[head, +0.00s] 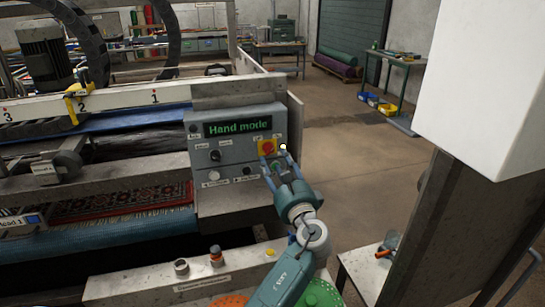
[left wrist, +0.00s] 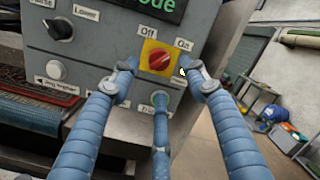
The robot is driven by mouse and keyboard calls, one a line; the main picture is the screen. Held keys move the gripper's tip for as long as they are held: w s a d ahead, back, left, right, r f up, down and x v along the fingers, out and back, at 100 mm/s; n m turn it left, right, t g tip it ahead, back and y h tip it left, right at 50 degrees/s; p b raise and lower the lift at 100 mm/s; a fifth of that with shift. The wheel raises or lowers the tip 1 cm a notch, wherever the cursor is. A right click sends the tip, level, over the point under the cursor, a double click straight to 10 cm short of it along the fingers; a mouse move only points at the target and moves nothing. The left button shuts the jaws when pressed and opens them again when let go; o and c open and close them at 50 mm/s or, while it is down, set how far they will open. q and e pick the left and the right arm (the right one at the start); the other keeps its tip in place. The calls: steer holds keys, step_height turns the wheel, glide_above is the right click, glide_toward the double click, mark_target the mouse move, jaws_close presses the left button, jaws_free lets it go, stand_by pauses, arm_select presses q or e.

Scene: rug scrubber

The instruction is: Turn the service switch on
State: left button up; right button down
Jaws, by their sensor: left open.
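The service switch (head: 267,147) is a red rotary knob on a yellow plate at the right side of the grey control panel (head: 200,155). In the left wrist view the red knob (left wrist: 161,61) sits below the labels "Off" and "On"; I cannot tell which its handle points to. My left gripper (head: 275,160) is open and empty in front of the switch. In the left wrist view, its spread fingertips stand left, right and below the knob; contact cannot be told. My right gripper is not in view.
The panel display (head: 238,127) reads "Hand mode". A small bright white spot (head: 283,147) shows right of the switch. Open floor (head: 350,150) lies right of the machine.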

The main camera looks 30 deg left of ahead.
arm_select(q)
steer(key=v, duration=0.7)
steer(key=shift+s+d, duration=0.15)
steer(key=shift+d, duration=0.05)
steer(key=shift+f, duration=0.1)
